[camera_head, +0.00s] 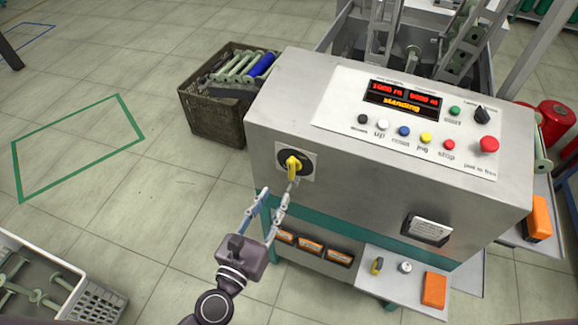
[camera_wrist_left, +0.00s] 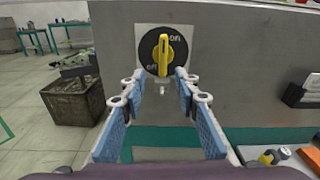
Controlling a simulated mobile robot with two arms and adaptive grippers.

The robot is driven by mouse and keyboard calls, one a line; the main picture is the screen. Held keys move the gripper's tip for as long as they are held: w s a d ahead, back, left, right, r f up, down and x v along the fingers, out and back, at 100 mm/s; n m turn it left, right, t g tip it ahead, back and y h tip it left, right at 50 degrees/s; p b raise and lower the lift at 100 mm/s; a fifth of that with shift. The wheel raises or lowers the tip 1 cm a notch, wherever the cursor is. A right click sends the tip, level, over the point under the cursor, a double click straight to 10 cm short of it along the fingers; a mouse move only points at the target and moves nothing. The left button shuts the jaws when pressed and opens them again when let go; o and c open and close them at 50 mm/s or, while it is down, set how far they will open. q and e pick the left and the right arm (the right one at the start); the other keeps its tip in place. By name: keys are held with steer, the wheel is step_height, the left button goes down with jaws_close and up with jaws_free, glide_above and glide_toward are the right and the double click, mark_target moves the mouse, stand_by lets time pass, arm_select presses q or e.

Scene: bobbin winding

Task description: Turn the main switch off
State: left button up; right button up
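The main switch (camera_head: 293,167) is a yellow handle on a black round dial, on a pale square plate at the left of the machine's grey front panel. In the left wrist view the switch (camera_wrist_left: 163,54) shows its yellow handle upright, with "on" lettering at its upper right and partly hidden lettering at lower left. My left gripper (camera_head: 275,192) is open just in front of and below the switch. In the left wrist view its fingers (camera_wrist_left: 162,85) stand apart on either side below the dial, with nothing between them. My right gripper is not in view.
The machine's top panel (camera_head: 400,118) has a red display, several coloured buttons and a red stop knob. A small shelf (camera_head: 390,285) with an orange block juts out at lower right. A brown crate (camera_head: 215,118) of bobbins stands left of the machine. A white crate (camera_head: 95,300) sits at lower left.

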mark_target(290, 168)
arm_select(q)
steer(key=shift+m, duration=0.5)
steer(key=w+d+r, duration=0.1)
steer(key=w, duration=0.1)
steer(key=w+d+p, duration=0.1)
steer(key=w, duration=0.1)
steer(key=w+d+r+p, duration=0.1)
steer(key=w, duration=0.1)
steer(key=shift+w+d+r, duration=0.1)
steer(key=shift+w+r, duration=0.1)
steer(key=shift+r, duration=0.1)
steer(key=shift+w+d+f, duration=0.1)
steer(key=shift+w, duration=0.3)
steer(key=shift+c, duration=1.5)
jaws_close()
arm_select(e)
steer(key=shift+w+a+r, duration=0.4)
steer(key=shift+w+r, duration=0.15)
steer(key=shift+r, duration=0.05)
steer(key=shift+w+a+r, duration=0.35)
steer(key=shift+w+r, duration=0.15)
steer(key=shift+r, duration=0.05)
